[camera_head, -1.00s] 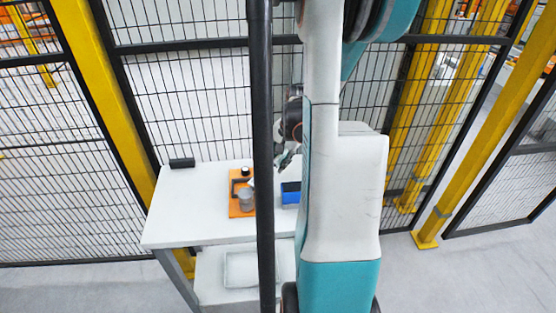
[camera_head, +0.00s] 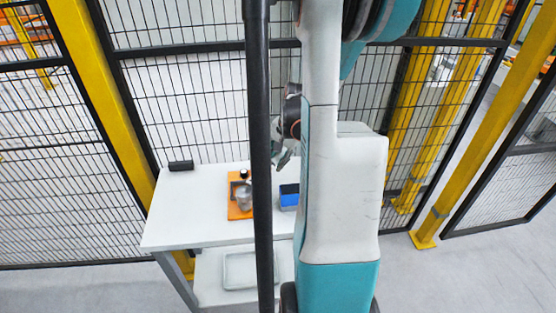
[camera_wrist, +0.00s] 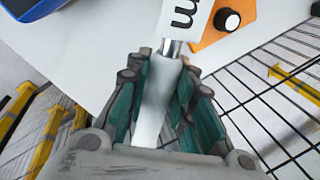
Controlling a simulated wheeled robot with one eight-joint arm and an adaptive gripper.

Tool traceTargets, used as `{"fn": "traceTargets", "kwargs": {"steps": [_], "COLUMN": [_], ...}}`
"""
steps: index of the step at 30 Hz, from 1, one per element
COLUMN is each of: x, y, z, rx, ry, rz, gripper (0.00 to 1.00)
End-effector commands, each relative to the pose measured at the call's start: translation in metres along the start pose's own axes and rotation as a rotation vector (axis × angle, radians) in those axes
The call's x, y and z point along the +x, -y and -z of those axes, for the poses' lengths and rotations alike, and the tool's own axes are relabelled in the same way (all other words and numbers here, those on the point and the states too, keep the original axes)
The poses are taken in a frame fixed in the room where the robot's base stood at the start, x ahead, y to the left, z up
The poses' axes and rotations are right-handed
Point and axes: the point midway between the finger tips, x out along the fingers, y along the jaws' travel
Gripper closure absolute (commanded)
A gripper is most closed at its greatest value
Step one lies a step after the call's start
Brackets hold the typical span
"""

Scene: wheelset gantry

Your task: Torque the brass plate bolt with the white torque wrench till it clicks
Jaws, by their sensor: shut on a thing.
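My gripper (camera_wrist: 163,85) is shut on the pale grey handle of the white torque wrench (camera_wrist: 184,20). The wrench's white part with a black "m" runs off the top of the wrist view, so its working end is out of sight. In the head view my gripper (camera_head: 283,155) is above the back of the table, partly hidden by the dark pole. An orange board (camera_head: 235,212) lies on the table with a grey part (camera_head: 244,196) on it. I cannot make out the brass plate or its bolt.
A blue bin (camera_head: 289,196) stands right of the orange board; its corner also shows in the wrist view (camera_wrist: 38,8). A black block (camera_head: 181,165) sits at the table's back left. Mesh fence (camera_head: 180,95) stands behind the white table (camera_head: 190,215).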

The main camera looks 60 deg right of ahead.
Motion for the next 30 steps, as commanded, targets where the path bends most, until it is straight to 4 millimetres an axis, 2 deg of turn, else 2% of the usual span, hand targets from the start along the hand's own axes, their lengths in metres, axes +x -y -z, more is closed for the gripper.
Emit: {"fn": "traceTargets", "kwargs": {"steps": [18, 30], "x": [-0.032, -0.034], "y": [0.008, 0.009], "z": [0.000, 0.000], "rx": [0.000, 0.000], "ry": [0.000, 0.000], "rz": [0.000, 0.000], "gripper": [1.00, 1.00]}}
